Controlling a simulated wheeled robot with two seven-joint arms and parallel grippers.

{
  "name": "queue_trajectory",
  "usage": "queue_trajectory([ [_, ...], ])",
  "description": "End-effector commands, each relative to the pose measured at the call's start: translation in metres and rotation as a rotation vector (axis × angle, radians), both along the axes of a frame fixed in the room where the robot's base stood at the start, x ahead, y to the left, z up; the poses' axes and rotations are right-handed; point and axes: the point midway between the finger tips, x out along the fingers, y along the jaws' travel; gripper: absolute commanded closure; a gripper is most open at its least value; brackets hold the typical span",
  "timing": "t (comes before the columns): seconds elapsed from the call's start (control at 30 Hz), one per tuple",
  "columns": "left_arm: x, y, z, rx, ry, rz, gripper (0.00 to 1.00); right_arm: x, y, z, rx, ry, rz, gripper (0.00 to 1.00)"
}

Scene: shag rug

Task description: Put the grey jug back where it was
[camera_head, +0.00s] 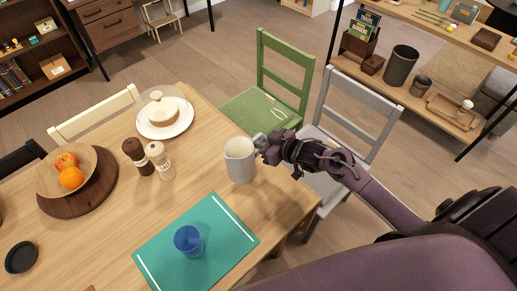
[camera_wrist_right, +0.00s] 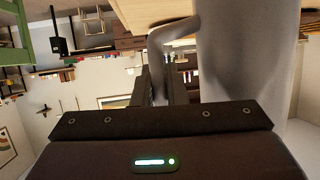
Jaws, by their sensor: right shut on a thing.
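The grey jug (camera_head: 239,163) is upright over the right part of the wooden table, just behind the teal placemat. My right gripper (camera_head: 264,146) reaches it from the right and is shut on its handle. In the right wrist view the jug's body (camera_wrist_right: 245,60) fills the right side, and its curved handle (camera_wrist_right: 160,42) runs down between the fingers (camera_wrist_right: 157,88). I cannot tell whether the jug's base touches the table. My left gripper is not in view.
A blue cup (camera_head: 188,240) stands on the teal placemat (camera_head: 225,222). Two shakers (camera_head: 160,160) and a plate with a lidded dish (camera_head: 165,118) are left of the jug. A fruit bowl (camera_head: 70,175) is farther left. Green (camera_head: 262,108) and grey chairs (camera_head: 360,100) stand at the table's edge.

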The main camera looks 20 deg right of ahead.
Motion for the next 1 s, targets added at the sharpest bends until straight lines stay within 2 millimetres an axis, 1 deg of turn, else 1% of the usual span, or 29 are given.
queue_trajectory([
  [0.17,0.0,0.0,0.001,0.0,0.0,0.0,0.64,0.001,0.0,-0.01,0.002,-0.005,-0.001,1.0],
  [0.3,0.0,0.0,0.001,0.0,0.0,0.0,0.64,0.001,0.0,-0.031,0.003,-0.003,-0.002,1.0],
  [0.4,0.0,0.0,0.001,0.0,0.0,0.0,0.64,0.001,0.0,-0.039,0.003,-0.005,0.0,1.0],
  [0.83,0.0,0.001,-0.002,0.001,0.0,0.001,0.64,0.001,0.0,-0.047,0.002,-0.006,0.0,1.0],
  [0.87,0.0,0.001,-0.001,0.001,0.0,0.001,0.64,0.0,0.0,-0.048,0.0,-0.001,0.0,0.84],
  [1.0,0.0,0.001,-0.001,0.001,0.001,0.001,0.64,0.0,0.0,-0.047,-0.001,0.0,0.0,0.66],
])
